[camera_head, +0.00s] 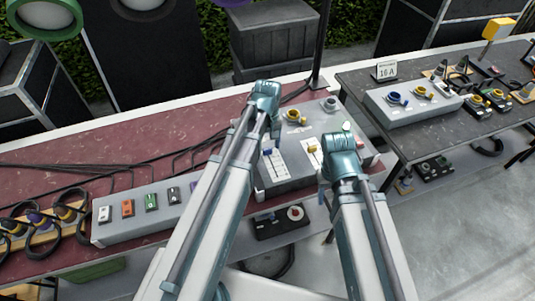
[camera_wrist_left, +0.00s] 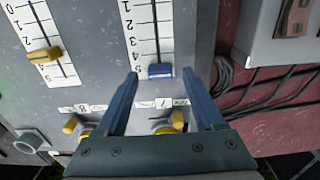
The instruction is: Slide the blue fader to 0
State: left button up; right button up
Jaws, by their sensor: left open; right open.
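The blue fader (camera_wrist_left: 160,71) sits at the 5 end of a white numbered scale (camera_wrist_left: 148,25) on a grey panel (camera_wrist_left: 95,55). It also shows in the head view (camera_head: 267,152), close to my left gripper (camera_head: 275,135). In the left wrist view my left gripper (camera_wrist_left: 160,74) is open, with one fingertip on either side of the blue fader and gaps between. Its grip on the fader is not closed. A yellow fader (camera_wrist_left: 44,54) sits on a second scale. My right gripper (camera_head: 343,130) is open and empty over the panel's right part.
Yellow-and-grey knobs or connectors (camera_wrist_left: 165,124) lie at the panel's edge. A grey box with coloured switches (camera_head: 150,212) stands left on the red table (camera_head: 100,140). Cables (camera_wrist_left: 265,88) lie beside the panel. A dark table (camera_head: 430,130) with another control box stands at right.

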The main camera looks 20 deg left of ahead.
pick_arm(q)
jog(key=shift+f+b, duration=0.3)
jog(key=shift+f, duration=0.45)
grip_shut()
dwell(0.9)
